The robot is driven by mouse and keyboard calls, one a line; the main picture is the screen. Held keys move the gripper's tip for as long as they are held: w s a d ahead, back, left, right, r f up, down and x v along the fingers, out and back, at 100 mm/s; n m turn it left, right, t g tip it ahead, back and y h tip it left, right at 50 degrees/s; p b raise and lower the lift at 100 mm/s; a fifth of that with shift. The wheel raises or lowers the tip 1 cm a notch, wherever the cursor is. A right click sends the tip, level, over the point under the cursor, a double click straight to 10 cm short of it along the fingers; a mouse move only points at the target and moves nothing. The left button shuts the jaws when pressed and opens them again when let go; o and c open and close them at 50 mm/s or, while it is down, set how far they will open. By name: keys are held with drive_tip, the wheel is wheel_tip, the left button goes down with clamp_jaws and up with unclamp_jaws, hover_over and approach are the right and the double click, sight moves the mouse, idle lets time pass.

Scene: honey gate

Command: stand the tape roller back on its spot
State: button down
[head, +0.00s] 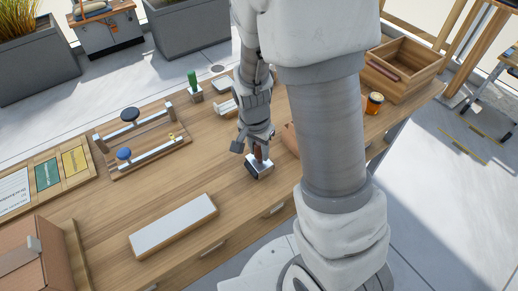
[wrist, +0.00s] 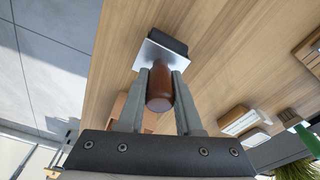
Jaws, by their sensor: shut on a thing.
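The tape roller (head: 260,169) has a brown rounded handle, a silver plate and a dark block at its head. In the wrist view the tape roller (wrist: 161,92) has its handle between the two grey fingers of my gripper (wrist: 159,78), which is shut on it. The silver and black head points away from my gripper, over the wooden bench top. In the head view my gripper (head: 258,150) points down at the middle of the bench (head: 110,205). I cannot tell whether the roller touches the wood. No marked spot for it is clear to me.
A white-topped board (head: 173,226) lies at the front of the bench. An open wooden crate (head: 402,70) and an amber jar (head: 374,104) stand at right.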

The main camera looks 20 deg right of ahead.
drive_tip(key=shift+f+b, duration=0.5)
drive_tip(key=shift+f, duration=0.2)
drive_tip(key=c, duration=0.5)
unclamp_jaws()
drive_tip(key=shift+r, duration=0.1)
drive_tip(key=shift+s+a+r+p, duration=0.1)
drive_tip(key=shift+a+r+p, duration=0.05)
drive_tip(key=shift+r+p, duration=1.1)
drive_tip(key=shift+s+a+r+p, duration=0.1)
drive_tip(key=shift+s+r+p, duration=0.05)
drive_tip(key=shift+r+p, duration=1.05)
drive_tip(key=shift+s+a+r+p, duration=0.15)
drive_tip(key=shift+r+p, duration=0.8)
drive_tip(key=shift+r, duration=0.5)
